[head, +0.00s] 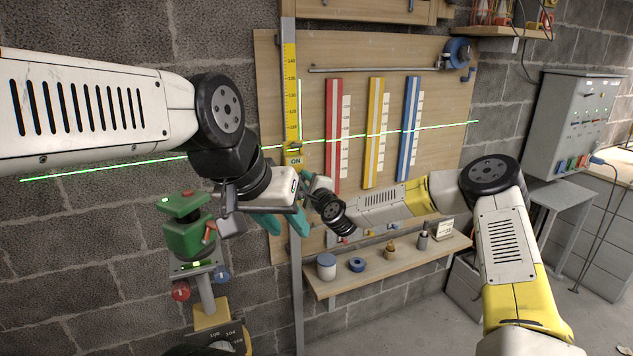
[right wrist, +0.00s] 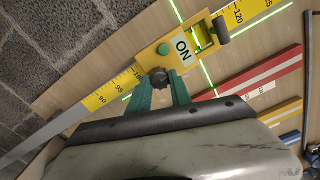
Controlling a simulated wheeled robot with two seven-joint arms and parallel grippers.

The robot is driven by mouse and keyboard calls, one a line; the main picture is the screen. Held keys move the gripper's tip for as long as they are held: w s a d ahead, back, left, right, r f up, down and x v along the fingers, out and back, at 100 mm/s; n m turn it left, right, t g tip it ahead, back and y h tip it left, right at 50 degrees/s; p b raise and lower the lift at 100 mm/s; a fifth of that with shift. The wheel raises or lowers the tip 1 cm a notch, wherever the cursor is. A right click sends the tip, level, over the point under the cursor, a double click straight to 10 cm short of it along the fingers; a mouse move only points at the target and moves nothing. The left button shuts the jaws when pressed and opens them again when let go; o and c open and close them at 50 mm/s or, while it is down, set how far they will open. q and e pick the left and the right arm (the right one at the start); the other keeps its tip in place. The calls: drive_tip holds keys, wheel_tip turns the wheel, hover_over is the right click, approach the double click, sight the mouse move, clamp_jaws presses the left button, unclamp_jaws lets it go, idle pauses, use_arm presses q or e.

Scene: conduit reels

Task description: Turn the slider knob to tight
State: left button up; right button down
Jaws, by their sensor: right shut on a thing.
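The slider is a yellow block on the tall yellow measuring rule, marked ON, and it shows in the head view (head: 294,157) and the right wrist view (right wrist: 183,50). Its small dark slider knob (right wrist: 160,75) sits at the block's lower edge. My right gripper (right wrist: 159,82) has its two green fingers shut on the knob, one on each side. My left gripper (head: 283,224) hangs lower, left of the right arm, with its teal fingers apart and nothing seen between them. The knob is too small to make out in the head view. I see no tight mark.
A bright green laser line crosses the wall and board (head: 445,95). Red (head: 333,130), yellow and blue strips stand right of the rule. A shelf (head: 400,262) with small jars is below. A green device (head: 185,225) on a post stands at the left, close to my left gripper.

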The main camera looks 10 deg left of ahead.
drive_tip(key=c, duration=1.2)
unclamp_jaws()
drive_tip(key=shift+o, duration=0.2)
drive_tip(key=v, duration=0.7)
drive_tip(key=shift+s+d, duration=0.2)
drive_tip(key=shift+s, duration=0.15)
